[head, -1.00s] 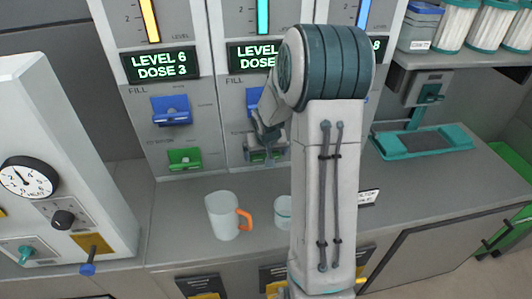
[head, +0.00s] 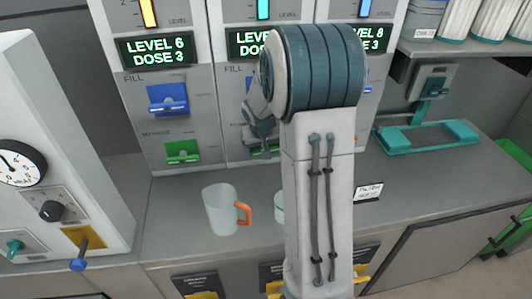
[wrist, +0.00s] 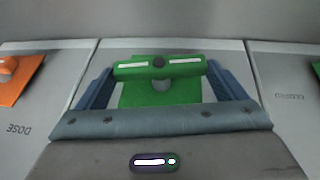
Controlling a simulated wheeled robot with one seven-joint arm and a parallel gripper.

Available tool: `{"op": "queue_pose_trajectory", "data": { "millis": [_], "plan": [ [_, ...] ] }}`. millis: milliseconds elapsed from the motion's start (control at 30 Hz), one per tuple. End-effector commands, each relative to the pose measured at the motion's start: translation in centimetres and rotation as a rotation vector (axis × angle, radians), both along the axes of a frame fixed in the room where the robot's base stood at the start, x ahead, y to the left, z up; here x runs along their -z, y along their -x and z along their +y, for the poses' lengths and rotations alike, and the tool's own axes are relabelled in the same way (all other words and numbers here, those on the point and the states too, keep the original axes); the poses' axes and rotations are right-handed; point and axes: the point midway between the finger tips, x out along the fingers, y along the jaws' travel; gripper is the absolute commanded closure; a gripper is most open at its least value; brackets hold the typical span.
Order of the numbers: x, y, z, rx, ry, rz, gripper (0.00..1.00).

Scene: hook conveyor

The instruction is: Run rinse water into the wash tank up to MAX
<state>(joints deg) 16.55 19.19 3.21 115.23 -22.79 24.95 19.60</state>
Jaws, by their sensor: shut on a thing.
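In the wrist view a green lever (wrist: 160,68) with a pale stripe along its bar sits between the two blue-grey fingers of my gripper (wrist: 160,88). My gripper is shut on this lever. In the head view my gripper (head: 262,140) is at the lower part of the middle dispenser panel, and my arm hides much of that panel. The left panel has a blue FILL lever (head: 168,99) above a green lever (head: 183,152). No wash tank or MAX mark can be made out.
A white mug (head: 222,210) with an orange handle stands on the grey counter (head: 170,225). A pale cup (head: 279,206) is partly hidden by my arm. A panel with a gauge (head: 18,163) is at left; a teal frame (head: 428,136) lies at right.

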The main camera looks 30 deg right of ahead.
Motion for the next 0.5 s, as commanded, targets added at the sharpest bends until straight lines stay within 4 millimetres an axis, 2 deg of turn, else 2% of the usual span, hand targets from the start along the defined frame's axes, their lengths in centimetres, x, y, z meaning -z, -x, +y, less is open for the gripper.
{"op": "queue_pose_trajectory", "data": {
  "millis": [33, 500],
  "plan": [
    [0.72, -0.06, 0.25, -0.007, 0.017, 0.004, 0.32],
    [0.92, -0.12, 0.7, -0.007, 0.184, 0.054, 0.32]
  ]
}}
